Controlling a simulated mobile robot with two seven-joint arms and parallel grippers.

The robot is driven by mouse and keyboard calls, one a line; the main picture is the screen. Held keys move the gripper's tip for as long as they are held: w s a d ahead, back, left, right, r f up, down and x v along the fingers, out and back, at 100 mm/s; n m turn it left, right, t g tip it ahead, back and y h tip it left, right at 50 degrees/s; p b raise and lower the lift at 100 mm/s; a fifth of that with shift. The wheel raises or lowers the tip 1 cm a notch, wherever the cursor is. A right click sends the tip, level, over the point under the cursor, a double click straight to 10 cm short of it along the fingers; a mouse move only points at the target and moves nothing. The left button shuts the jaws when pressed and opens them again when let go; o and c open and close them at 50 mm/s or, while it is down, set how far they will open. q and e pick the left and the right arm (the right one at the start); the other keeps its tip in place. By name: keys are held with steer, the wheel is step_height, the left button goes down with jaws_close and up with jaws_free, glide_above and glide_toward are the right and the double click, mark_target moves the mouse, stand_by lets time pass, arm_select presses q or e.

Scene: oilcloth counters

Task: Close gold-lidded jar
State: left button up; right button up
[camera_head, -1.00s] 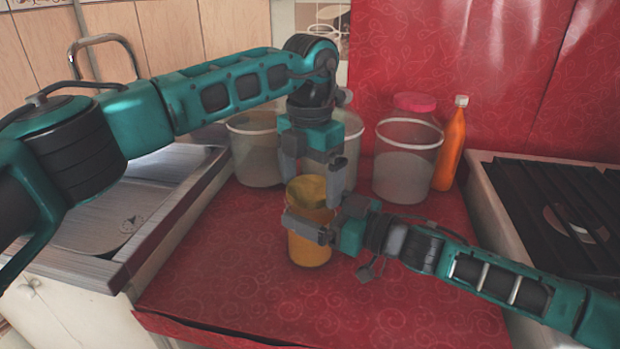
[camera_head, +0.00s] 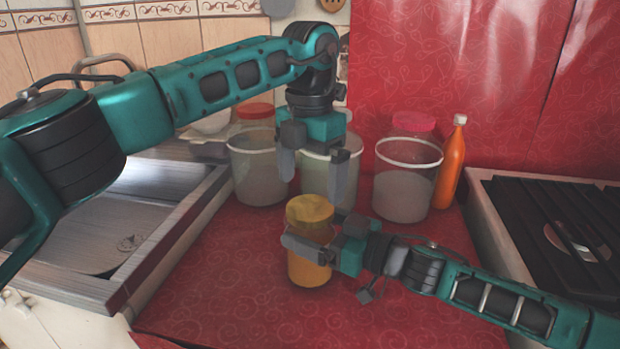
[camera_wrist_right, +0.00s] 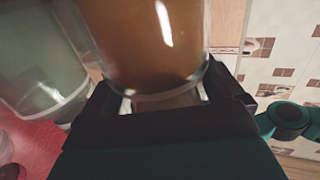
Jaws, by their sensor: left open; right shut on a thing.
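The jar (camera_head: 309,270) with amber contents stands upright on the red counter in the head view. Its gold lid (camera_head: 310,208) sits on its top; whether it is fully seated I cannot tell. My right gripper (camera_head: 308,250) is shut around the upper body of the jar, just below the lid. The jar also fills the top middle of the right wrist view (camera_wrist_right: 150,45), between the fingers. My left gripper (camera_head: 314,170) points down with its fingers apart, empty, above the lid and clear of it.
Behind stand clear containers, one with an orange lid (camera_head: 255,111) and one with a pink lid (camera_head: 413,122), beside an orange bottle (camera_head: 451,165). A metal sink (camera_head: 95,225) lies left and a stove (camera_head: 555,225) right. The red counter (camera_head: 225,270) is free in front.

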mark_target(310, 207)
arm_select(q)
steer(key=shift+r+n, duration=0.8)
steer(key=shift+r, duration=0.95)
steer(key=shift+f, duration=0.1)
steer(key=shift+f, duration=3.95)
steer(key=c, duration=1)
steer(key=o, duration=1)
